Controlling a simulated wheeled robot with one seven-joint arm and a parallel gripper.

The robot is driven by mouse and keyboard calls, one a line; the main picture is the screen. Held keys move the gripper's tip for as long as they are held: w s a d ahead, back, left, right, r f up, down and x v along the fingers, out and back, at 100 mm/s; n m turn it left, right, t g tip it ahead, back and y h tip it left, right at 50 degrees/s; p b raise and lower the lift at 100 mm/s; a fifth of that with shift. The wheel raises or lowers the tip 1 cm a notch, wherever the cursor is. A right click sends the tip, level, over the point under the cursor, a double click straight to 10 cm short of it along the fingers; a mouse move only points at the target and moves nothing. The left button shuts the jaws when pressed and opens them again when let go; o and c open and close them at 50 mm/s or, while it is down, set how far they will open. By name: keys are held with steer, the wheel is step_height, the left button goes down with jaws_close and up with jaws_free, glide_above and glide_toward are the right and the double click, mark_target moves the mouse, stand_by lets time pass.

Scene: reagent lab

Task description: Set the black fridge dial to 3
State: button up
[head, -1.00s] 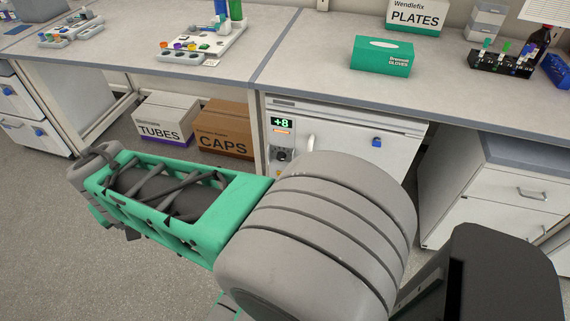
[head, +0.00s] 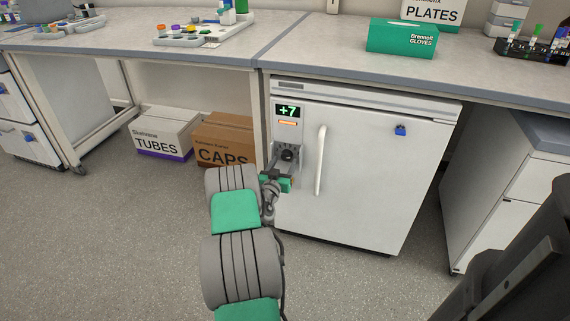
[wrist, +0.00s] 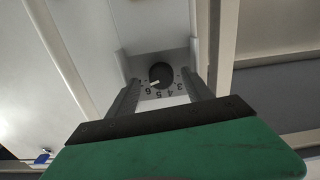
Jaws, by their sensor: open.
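The black fridge dial (wrist: 161,74) shows in the wrist view with printed numbers, seen upside down, around its edge. Its small white mark points toward the 6 side; the exact setting is hard to read. The dial also shows small and partly hidden in the head view (head: 287,155), below the fridge's green display, which reads +7. My gripper (wrist: 161,98) is open, its two fingers apart, one on each side of the dial in the picture. It is empty, and I cannot tell whether the fingers touch the panel. The white fridge (head: 360,180) stands under the bench.
The white fridge handle (head: 320,160) stands just right of the dial. A TUBES box (head: 165,132) and a CAPS box (head: 223,140) are on the floor to the left. The bench edge (head: 360,84) overhangs above. Open floor lies in front.

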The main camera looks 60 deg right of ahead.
steer(key=shift+w+d, duration=0.2)
steer(key=shift+d, duration=0.95)
jaws_close()
